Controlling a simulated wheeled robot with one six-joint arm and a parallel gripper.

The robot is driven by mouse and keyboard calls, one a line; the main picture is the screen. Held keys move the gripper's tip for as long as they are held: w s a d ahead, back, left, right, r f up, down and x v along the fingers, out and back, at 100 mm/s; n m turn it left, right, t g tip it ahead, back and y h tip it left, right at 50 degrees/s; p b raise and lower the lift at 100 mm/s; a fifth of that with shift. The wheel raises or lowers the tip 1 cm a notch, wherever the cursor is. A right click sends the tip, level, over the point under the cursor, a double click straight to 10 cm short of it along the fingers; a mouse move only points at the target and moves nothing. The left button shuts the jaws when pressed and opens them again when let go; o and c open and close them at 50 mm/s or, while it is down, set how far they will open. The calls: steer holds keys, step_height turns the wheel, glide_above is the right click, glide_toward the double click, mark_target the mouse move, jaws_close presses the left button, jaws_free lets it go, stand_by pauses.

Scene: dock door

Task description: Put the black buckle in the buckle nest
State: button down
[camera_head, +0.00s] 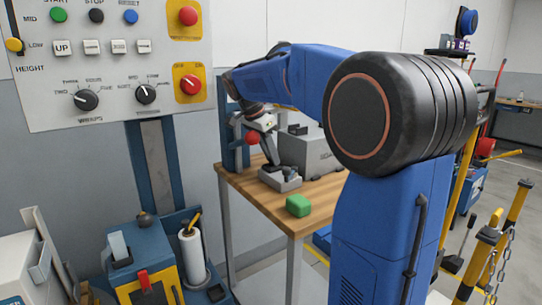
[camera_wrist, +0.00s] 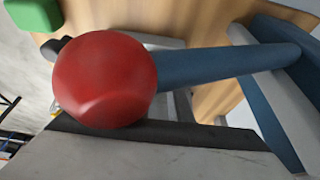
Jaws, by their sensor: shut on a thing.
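My gripper (camera_head: 273,160) reaches down over the wooden table, its tips at a small grey block-like holder (camera_head: 284,184), which may be the buckle nest. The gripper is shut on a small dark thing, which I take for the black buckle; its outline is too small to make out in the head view. In the wrist view a large red ball knob (camera_wrist: 105,78) on a blue rod (camera_wrist: 225,65) covers the middle, so the fingertips and what they hold are hidden. I cannot tell whether the buckle touches the holder.
The red knob (camera_head: 251,138) is close beside my wrist, near a blue upright frame (camera_head: 231,158). A grey box (camera_head: 310,152) stands right behind the holder. A green block (camera_head: 298,206) lies near the front edge of the wooden table (camera_head: 258,202). Some bare tabletop surrounds it.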

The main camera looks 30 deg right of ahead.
steer(key=shift+f, duration=0.15)
steer(key=c, duration=1.6)
jaws_free()
steer(key=v, duration=1.2)
